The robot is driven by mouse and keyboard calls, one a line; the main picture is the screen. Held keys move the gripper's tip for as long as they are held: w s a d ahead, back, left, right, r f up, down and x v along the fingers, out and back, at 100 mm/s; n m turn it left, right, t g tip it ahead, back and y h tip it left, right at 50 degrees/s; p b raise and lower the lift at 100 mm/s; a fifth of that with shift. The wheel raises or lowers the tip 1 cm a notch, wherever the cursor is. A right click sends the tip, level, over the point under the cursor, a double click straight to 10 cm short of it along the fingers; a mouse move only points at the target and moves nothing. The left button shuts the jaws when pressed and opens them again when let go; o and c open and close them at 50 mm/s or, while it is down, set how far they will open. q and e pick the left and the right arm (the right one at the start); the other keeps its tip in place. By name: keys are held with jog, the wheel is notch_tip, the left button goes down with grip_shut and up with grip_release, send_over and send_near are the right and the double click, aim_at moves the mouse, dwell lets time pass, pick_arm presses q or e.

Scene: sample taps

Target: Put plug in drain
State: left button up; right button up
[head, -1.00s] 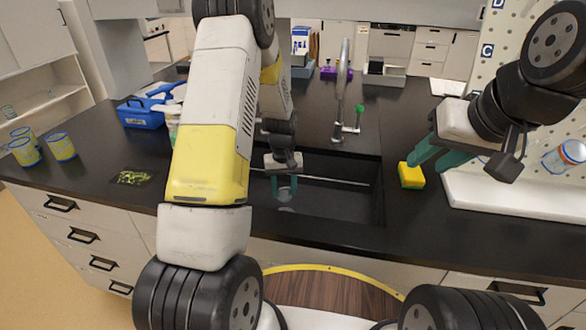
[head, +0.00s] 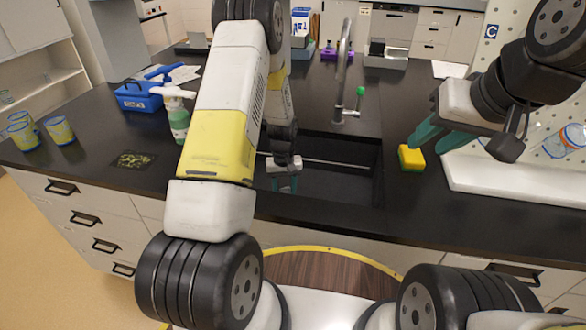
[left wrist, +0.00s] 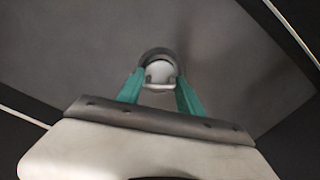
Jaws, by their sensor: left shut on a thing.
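The dark rectangular sink (head: 345,188) is set into the black counter. My left gripper (head: 285,184) reaches down into it, partly behind my left arm. In the left wrist view its green fingers (left wrist: 160,84) are shut on the plug (left wrist: 160,72), a small pale round piece with a bracket-like grip. A dark grey ring shows around the plug's far side; I cannot tell whether this is the drain's rim or part of the plug. The drain is not clearly seen. My right gripper (head: 430,138) is open and empty, above the counter right of the sink.
A tall faucet (head: 342,75) stands behind the sink. A yellow-green sponge (head: 411,158) lies to its right, near a white tray (head: 500,178). A spray bottle (head: 178,120), blue box (head: 140,98) and several yellow-blue cups (head: 60,130) stand to the left.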

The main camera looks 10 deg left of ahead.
pick_arm(q)
jog(key=shift+f, duration=0.2)
dwell(0.5)
jog(key=o, duration=1.5)
jog(key=shift+c, duration=0.2)
notch_tip(320, 180, up, 20)
jog(key=shift+r, duration=0.1)
dwell(0.3)
